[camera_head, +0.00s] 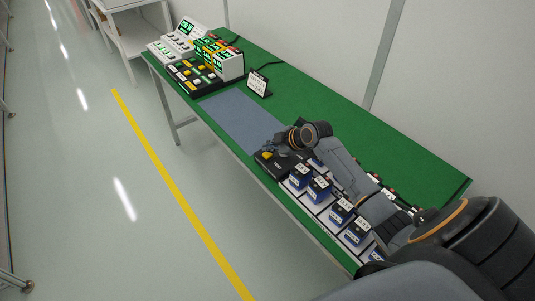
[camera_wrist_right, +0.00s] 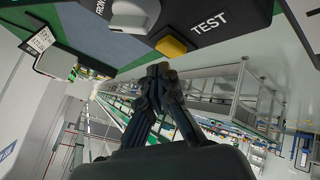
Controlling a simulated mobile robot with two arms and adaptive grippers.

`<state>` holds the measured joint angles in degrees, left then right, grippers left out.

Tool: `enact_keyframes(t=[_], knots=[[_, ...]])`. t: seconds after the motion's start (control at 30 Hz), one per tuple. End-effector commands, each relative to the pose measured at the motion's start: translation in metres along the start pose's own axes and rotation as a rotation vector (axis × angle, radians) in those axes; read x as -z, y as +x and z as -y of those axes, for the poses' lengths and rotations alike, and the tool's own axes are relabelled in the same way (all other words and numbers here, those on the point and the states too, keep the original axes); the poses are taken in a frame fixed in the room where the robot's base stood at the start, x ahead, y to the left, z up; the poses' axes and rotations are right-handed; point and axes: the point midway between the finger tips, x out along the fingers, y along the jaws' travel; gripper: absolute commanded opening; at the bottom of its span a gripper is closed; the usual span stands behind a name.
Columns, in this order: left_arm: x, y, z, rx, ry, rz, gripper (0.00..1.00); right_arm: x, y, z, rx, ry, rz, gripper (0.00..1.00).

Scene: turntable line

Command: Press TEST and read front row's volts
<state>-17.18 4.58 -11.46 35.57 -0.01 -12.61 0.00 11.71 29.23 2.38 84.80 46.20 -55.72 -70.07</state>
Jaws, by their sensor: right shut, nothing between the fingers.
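The black TEST box (camera_head: 274,165) stands on the green table at the near end of the grey mat, with a yellow button (camera_head: 266,155) on top. In the right wrist view the yellow button (camera_wrist_right: 171,46) shows beside the white word TEST. My right gripper (camera_wrist_right: 160,72) is shut and empty, its fingertips close to the button; I cannot tell whether they touch it. In the head view the right gripper (camera_head: 277,149) hangs over the box. Front-row blue blocks (camera_head: 319,188) with white labels stand beside the box; their readings are too small to read. My left gripper is out of view.
A grey knob (camera_wrist_right: 134,14) sits beside the button near partly cut-off lettering. A small sign (camera_head: 258,84) stands on the table past the grey mat (camera_head: 240,118). Panels with green displays (camera_head: 207,50) stand at the far end. More blocks lie partly behind my right arm.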

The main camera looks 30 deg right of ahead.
Motion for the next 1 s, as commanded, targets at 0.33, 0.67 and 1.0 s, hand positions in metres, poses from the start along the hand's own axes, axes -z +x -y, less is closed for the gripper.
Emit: enact_keyframes(t=[0.33, 0.67, 1.0], knots=[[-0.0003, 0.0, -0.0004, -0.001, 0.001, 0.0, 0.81, 0.0, 0.0, -0.0001, 0.0, 0.0, 0.0, 0.0], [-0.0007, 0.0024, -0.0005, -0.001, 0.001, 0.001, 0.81, -0.0016, 0.002, 0.0015, 0.0, 0.0, 0.0, 0.0], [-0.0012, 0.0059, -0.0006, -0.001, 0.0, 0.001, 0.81, -0.0043, 0.0056, 0.0041, 0.0, 0.0, 0.0, 0.0]])
